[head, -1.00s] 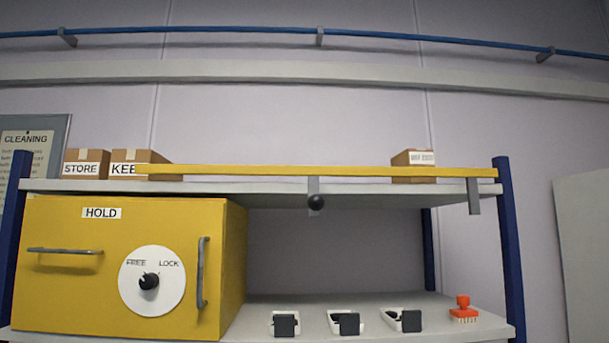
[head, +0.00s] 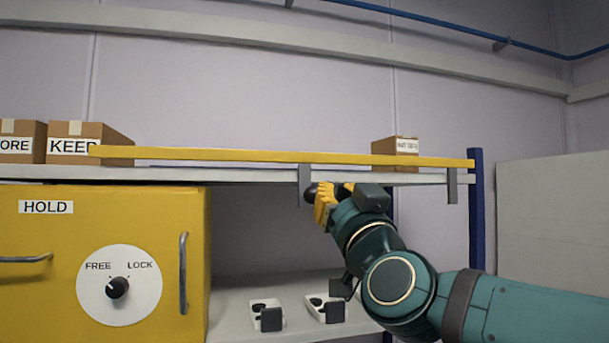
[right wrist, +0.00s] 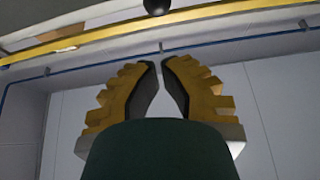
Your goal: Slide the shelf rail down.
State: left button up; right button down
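The yellow shelf rail (head: 240,155) runs along the front of the upper shelf, slightly above its board. A grey bracket (head: 304,186) hangs from it, with a black ball knob (head: 312,193) at its lower part. My right gripper (head: 322,203) is beside the knob, overlapping its right side in the head view. In the right wrist view, the fingertips (right wrist: 159,60) nearly meet with nothing between them. The knob (right wrist: 156,6) lies beyond the tips, and the rail (right wrist: 100,36) crosses behind. Whether the fingers touch the knob is unclear. My left gripper is out of view.
Cartons (head: 88,142) stand behind the rail at left, and another carton (head: 395,150) at right. A yellow cabinet (head: 190,210) with a dial fills the lower left. White holders (head: 266,315) sit on the lower shelf. A blue post (head: 476,212) stands right of my arm.

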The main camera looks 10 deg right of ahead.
jog(key=shift+s+d+r+t, duration=0.15)
jog(key=shift+s+r, duration=0.2)
jog(key=shift+r, duration=0.2)
jog(key=shift+s+d+r+t, duration=0.15)
jog(key=shift+s+r, duration=0.15)
jog(key=shift+r, duration=0.25)
jog(key=p+x, duration=0.3)
jog(key=x, duration=0.7)
jog(key=shift+w+a+f+b, duration=0.15)
jog(key=shift+f+b, duration=0.15)
jog(key=shift+f, duration=0.4)
jog(key=shift+w+d+f+b, duration=0.15)
jog(key=shift+f+b, duration=0.1)
jog(key=shift+f, duration=0.45)
jog(key=shift+w+a+f+b, duration=0.15)
jog(key=shift+f+b, duration=0.15)
jog(key=shift+f, duration=0.4)
